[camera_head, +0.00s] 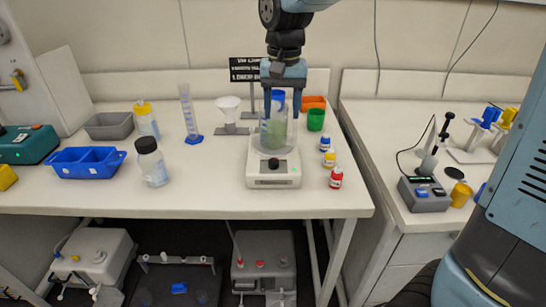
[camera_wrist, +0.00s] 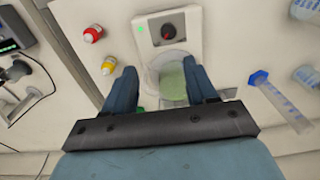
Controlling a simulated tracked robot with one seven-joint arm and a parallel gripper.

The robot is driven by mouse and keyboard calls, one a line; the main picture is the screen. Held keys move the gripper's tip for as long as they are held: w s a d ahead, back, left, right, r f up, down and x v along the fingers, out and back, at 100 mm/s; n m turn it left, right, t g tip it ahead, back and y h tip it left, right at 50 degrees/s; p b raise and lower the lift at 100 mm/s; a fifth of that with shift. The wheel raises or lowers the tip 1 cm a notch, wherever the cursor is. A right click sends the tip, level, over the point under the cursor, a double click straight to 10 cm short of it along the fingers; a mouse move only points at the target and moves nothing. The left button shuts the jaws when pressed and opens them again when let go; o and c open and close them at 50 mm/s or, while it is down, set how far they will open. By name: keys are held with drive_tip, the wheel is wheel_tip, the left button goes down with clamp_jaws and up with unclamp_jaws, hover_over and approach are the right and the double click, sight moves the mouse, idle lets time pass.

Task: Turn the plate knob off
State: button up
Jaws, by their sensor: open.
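The white stirring plate (camera_head: 260,180) stands on the bench near its front edge. Its dark round knob (camera_head: 274,163) is on the front part of its top, beside a small green light. In the wrist view the knob (camera_wrist: 168,31) shows with a reddish centre at the top, and the plate (camera_wrist: 192,42) lies around it. A glass beaker with green liquid (camera_head: 270,132) stands on the plate. My gripper (camera_head: 283,112) is above and around the beaker's upper part in the head view. In the wrist view my gripper's fingers (camera_wrist: 163,85) are apart, with the beaker's green liquid (camera_wrist: 172,85) between them.
Small bottles with red (camera_head: 336,178), yellow (camera_head: 329,159) and blue caps stand right of the plate. A funnel stand (camera_head: 229,108), measuring cylinder (camera_head: 189,115) and capped bottle (camera_head: 152,163) stand left. A green cup (camera_head: 316,120) is behind right. Bench space in front of the plate is narrow.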

sight(274, 161)
drive_tip(key=f, duration=0.5)
drive_tip(key=a+f, duration=0.1)
drive_tip(key=f, duration=0.3)
drive_tip(key=a+f, duration=0.1)
drive_tip(key=f, duration=0.4)
drive_tip(key=shift+w+f, duration=0.1)
drive_tip(key=shift+f, duration=0.25)
drive_tip(key=shift+c, duration=0.2)
